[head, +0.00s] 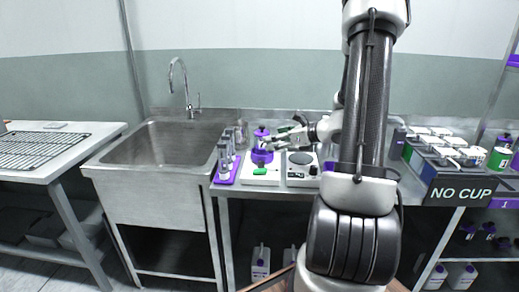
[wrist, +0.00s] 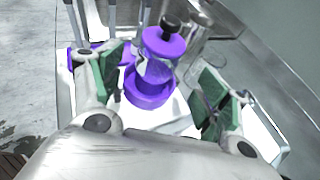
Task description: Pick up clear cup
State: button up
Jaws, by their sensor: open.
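A clear cup (wrist: 157,71) with a purple lid and dark knob sits in a purple round holder (wrist: 148,92) in the wrist view. In the head view the cup's purple top (head: 262,132) shows above the purple holder (head: 262,155). My gripper (wrist: 163,88) is open, with its two green-padded fingers on either side of the cup and holder. Gaps show between the pads and the cup, and nothing is held. In the head view my gripper (head: 288,140) is small beside the cup, partly blending with the arm.
A purple rack (head: 226,176) with several bottles stands left of the cup. A white device with a round plate (head: 300,160) is to its right. Clear glassware (wrist: 205,45) stands behind the cup. The sink (head: 168,142) is left, and several trays (head: 440,145) are right.

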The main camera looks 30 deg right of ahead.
aim_at(262, 145)
jog(key=x, duration=0.6)
jog(key=shift+s+a+f, duration=0.1)
jog(key=shift+s+f, duration=0.05)
jog(key=shift+f, duration=0.2)
jog(key=c, duration=1.3)
